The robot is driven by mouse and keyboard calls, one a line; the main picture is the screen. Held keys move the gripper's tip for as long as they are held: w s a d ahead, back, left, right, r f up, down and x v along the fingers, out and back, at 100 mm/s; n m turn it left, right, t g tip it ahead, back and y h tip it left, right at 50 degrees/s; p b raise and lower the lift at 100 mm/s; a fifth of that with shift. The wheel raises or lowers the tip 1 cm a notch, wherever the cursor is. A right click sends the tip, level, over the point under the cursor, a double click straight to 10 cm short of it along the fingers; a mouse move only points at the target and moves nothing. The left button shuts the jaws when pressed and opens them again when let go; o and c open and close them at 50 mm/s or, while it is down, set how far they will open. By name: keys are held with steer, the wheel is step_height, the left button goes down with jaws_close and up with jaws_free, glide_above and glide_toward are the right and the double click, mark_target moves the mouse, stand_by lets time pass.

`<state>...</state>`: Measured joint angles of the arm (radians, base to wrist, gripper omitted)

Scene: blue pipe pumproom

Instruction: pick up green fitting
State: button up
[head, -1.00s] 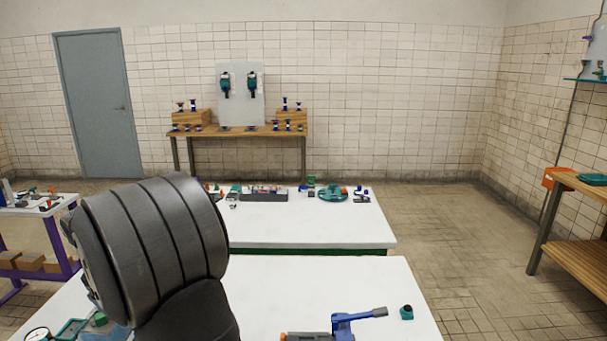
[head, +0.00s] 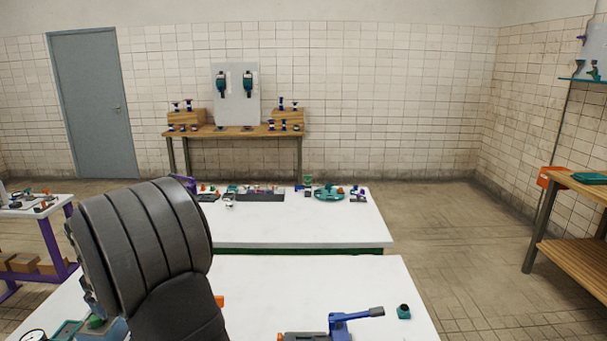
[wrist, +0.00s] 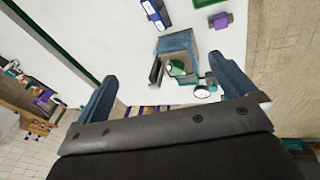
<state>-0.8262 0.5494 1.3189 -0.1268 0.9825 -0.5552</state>
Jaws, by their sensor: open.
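The green fitting (wrist: 176,68) shows in the wrist view beside or in a grey-blue box-like holder (wrist: 177,42); I cannot tell which. A green piece that looks like the same fitting (head: 96,321) shows at the lower left of the head view, partly behind my arm. My gripper (wrist: 165,88) is open and empty, its two blue fingers spread wide. The fitting appears between the fingers in the picture, beyond the fingertips and apart from them. My gripper's fingers are hidden in the head view.
A round gauge (wrist: 202,92) lies close to the fitting. On the near white table, a blue clamp-like tool (head: 340,325) and a dark teal fitting (head: 403,312) stand at right. A second white table (head: 300,222) holds several parts. Bare table lies between.

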steer(key=c, duration=1.1)
step_height(320, 180, up, 2)
steer(key=n+g+h, duration=0.2)
steer(key=n+g, duration=0.1)
steer(key=n, duration=0.8)
glide_above(95, 317)
step_height(95, 317, down, 12)
steer(key=shift+a+r, duration=0.1)
steer(key=shift+a, duration=0.05)
steer(key=shift+f, duration=2.65)
